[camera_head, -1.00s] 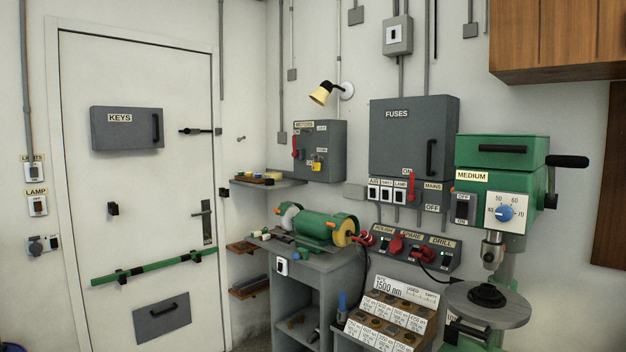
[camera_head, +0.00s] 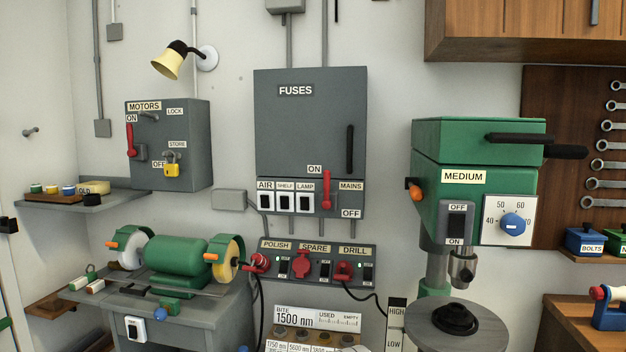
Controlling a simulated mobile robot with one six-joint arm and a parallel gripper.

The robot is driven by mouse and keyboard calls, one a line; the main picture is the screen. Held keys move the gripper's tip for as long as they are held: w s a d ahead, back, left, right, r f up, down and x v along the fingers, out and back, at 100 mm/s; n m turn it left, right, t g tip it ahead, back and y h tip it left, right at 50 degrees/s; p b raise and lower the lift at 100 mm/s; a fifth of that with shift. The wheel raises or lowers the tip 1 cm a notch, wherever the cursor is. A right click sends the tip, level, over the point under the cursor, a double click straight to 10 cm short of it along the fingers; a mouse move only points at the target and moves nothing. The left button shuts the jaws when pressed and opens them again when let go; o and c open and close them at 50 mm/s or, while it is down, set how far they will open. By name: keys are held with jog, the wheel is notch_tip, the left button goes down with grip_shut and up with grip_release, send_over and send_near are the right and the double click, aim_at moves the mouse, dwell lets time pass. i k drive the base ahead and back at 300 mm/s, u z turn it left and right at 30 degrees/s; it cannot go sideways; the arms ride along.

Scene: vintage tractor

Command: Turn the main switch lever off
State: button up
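The mains switch is a red lever (camera_head: 326,190) on the lower right of the grey FUSES box (camera_head: 300,130) in the head view. The lever hangs with its knob up, beside the ON label (camera_head: 314,169). The OFF label (camera_head: 351,213) is lower, under the MAINS label. A second red lever (camera_head: 129,141) is on the grey MOTORS box (camera_head: 190,150) at the left, also up by its ON label. A yellow padlock (camera_head: 172,171) hangs on that box by the STORE label. My gripper is not in view.
A green drill press (camera_head: 430,180) stands to the right of the fuse box. A green bench grinder (camera_head: 178,260) is below left. A panel with red plugs and cables (camera_head: 320,250) is under the box. The wall area before the box looks clear.

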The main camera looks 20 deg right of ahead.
aim_at(326, 205)
jog(key=z, duration=0.4)
jog(key=i, duration=0.75)
jog(key=z, duration=0.45)
jog(key=k, duration=0.9)
jog(key=z, duration=0.15)
jog(key=i, duration=0.9)
jog(key=u, duration=0.05)
